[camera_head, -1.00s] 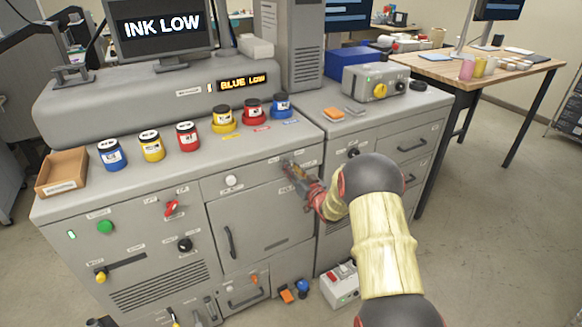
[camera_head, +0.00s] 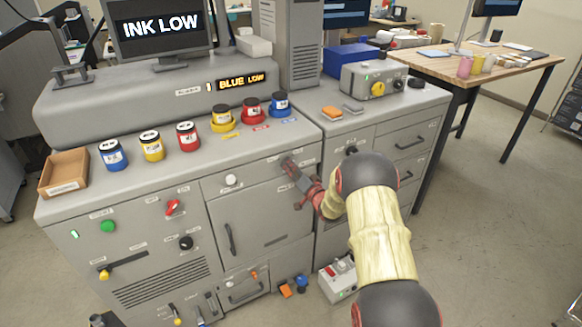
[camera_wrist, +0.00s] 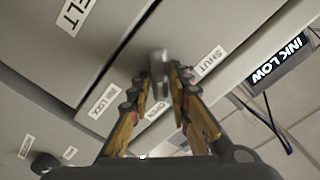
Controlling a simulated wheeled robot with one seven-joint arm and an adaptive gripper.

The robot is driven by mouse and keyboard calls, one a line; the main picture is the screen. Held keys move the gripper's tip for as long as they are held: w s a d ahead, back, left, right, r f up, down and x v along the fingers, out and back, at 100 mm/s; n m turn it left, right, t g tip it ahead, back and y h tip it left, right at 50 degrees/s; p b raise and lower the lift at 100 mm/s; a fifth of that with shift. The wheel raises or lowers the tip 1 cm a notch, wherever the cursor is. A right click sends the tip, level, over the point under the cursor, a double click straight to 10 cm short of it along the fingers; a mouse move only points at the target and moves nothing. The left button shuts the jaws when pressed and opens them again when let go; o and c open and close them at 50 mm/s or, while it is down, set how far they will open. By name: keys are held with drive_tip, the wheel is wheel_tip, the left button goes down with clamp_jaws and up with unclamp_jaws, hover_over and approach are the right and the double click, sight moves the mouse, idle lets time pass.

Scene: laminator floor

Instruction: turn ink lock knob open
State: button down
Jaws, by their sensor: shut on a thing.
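The ink lock knob (camera_wrist: 159,57) is a small silvery grip, seen between my fingertips in the wrist view. It sits on the grey cabinet front, with an "INK LOCK" label (camera_wrist: 103,101) on one side, a "SHUT" label (camera_wrist: 211,60) on the other, and an "OPEN" label (camera_wrist: 155,111) partly behind a finger. My gripper (camera_wrist: 161,79) is shut on the knob. In the head view my gripper (camera_head: 289,166) is at the upper right of the cabinet front and hides the knob. The knob's exact angle is hard to tell.
Ink jars in blue, yellow and red (camera_head: 188,136) stand on the cabinet top, with a cardboard tray (camera_head: 64,173) at the left. The screen (camera_head: 158,27) reads "INK LOW". A door with a handle (camera_head: 230,240) lies below left of my gripper. A grey-white box (camera_head: 338,283) stands on the floor.

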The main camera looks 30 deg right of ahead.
idle(0.4)
drive_tip(key=c, duration=1.8)
unclamp_jaws()
drive_tip(key=shift+o, duration=0.3)
drive_tip(key=shift+s, duration=0.1)
drive_tip(key=s, duration=1.1)
drive_tip(key=shift+s+d, duration=0.25)
drive_tip(key=shift+s, duration=0.15)
